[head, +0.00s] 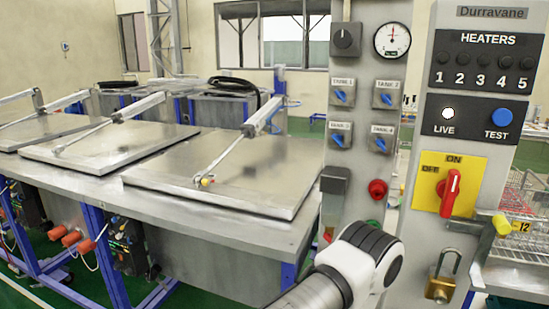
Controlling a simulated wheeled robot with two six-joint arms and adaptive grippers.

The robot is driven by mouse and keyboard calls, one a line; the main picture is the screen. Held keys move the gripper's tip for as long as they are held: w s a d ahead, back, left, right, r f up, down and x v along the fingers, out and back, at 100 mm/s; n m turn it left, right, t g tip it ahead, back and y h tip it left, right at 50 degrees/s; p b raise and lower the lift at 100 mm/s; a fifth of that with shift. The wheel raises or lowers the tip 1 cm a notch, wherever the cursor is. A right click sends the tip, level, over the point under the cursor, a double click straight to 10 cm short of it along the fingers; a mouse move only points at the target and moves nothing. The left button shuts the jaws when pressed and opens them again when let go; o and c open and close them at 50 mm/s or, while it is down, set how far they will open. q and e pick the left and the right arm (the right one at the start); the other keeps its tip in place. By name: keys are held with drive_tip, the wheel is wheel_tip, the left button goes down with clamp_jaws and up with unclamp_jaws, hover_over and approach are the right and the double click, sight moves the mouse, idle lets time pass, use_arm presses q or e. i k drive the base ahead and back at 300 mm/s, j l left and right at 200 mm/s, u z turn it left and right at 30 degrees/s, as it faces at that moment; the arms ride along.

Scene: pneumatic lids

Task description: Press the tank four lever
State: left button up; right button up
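The tank four lever (380,142) is a small blue lever on a pale plate, at the lower right of a two-by-two group on the narrow grey panel (361,60). The small label above it is hard to read. The other levers are tank one (341,96), tank two (386,99) and tank three (338,141). All of them look tilted. A white and black arm link of mine rises from the bottom edge, below the panel. Neither gripper is in view, and nothing of mine touches the levers.
The panel also has a black knob (345,40), a gauge (392,40) and a red button (377,189). The heater cabinet (413,170) with a red switch (450,193) and padlock (440,285) stands to the right. Closed tank lids (240,172) lie to the left.

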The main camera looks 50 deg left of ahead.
sight(93, 245)
drive_tip(key=u, duration=1.9)
